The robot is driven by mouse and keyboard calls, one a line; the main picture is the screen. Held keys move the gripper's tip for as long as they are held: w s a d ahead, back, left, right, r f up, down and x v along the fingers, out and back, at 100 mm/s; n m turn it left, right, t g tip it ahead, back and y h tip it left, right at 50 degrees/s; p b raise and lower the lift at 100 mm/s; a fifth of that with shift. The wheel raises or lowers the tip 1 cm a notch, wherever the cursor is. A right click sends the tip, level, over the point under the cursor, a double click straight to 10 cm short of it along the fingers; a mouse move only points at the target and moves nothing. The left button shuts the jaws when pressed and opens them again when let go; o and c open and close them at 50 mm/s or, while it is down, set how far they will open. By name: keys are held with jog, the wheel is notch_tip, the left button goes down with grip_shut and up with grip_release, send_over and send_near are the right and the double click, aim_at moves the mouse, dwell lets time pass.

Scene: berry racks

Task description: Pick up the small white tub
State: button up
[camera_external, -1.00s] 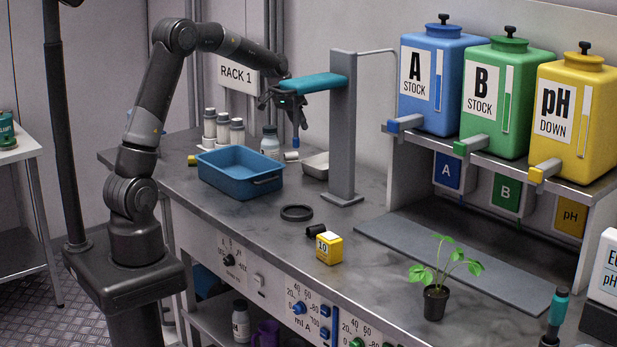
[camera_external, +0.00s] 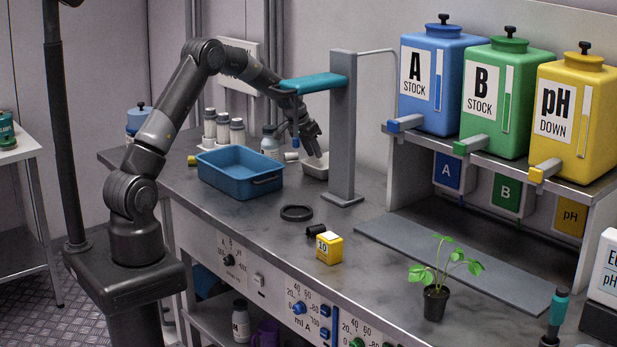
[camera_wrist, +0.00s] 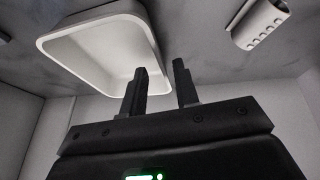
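The small white tub (camera_external: 319,173) sits on the bench at the back, left of the grey stand's column. In the wrist view the tub (camera_wrist: 85,42) is at the upper left, empty, with its rounded rim showing. My gripper (camera_external: 318,154) is at the tub, pointing down, and hides part of it in the external view. In the wrist view my gripper (camera_wrist: 160,80) has its two fingers apart with nothing held between them. The left finger overlaps the tub's right side and the right finger is outside it. I cannot tell whether they touch it.
The grey stand (camera_external: 343,130) with its teal arm (camera_external: 315,82) rises close to my gripper. A blue tray (camera_external: 240,183) and white bottles (camera_external: 222,130) are to the left. A pale holed object (camera_wrist: 260,24) is at the wrist view's upper right.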

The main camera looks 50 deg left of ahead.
aim_at(326, 166)
jog(key=shift+x, duration=1.6)
jog(key=shift+f, duration=0.15)
jog(key=shift+c, duration=0.3)
grip_shut()
